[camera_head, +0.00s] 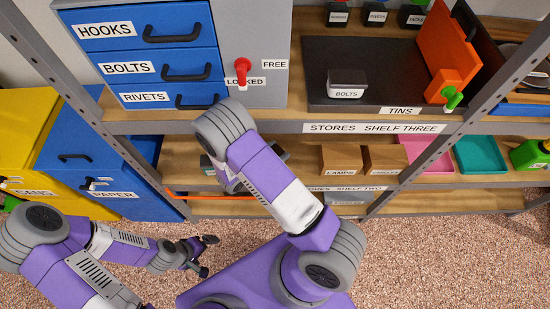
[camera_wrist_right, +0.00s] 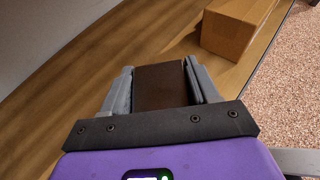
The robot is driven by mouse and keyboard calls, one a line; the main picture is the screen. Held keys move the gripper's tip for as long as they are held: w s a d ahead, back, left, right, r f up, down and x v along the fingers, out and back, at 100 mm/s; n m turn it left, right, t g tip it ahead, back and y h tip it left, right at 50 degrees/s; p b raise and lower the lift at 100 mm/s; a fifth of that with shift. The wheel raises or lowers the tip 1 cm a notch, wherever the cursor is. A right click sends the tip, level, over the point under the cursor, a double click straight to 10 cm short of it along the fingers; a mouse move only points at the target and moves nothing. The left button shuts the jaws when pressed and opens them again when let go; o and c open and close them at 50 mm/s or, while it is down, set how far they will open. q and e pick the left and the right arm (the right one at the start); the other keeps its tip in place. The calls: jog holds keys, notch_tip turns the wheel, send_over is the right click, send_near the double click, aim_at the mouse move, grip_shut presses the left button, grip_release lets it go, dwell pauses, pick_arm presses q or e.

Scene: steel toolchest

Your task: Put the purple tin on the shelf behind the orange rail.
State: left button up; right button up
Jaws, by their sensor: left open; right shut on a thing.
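My right arm reaches over to the lower shelf, and its gripper is mostly hidden behind my own wrist in the head view. In the right wrist view my right gripper (camera_wrist_right: 163,88) is shut on a dark brown, flat-faced thing (camera_wrist_right: 162,86), held between both fingers above a wooden shelf (camera_wrist_right: 55,105). No purple tin can be made out; I cannot tell whether the held thing is it. The orange rail (camera_head: 215,196) runs along the front of the lower left shelf, below my right wrist. My left gripper (camera_head: 207,255) is open and empty, low in front of the blue bin.
A cardboard box (camera_wrist_right: 238,25) stands near the right gripper. The boxes labelled LAMPS (camera_head: 341,159) and another (camera_head: 385,159) stand right of my right wrist. Shelf three's front edge (camera_head: 290,127) lies above. A grey upright (camera_head: 430,140) stands at the right.

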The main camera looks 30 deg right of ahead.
notch_tip(320, 180, down, 4)
jog(key=shift+r+b, duration=0.2)
jog(key=shift+b, duration=0.5)
jog(key=shift+r, duration=0.1)
jog(key=o, duration=1.3)
jog(key=shift+f, duration=0.2)
jog(key=shift+r, duration=0.2)
jog(key=p+v, duration=0.3)
jog(key=v, duration=0.9)
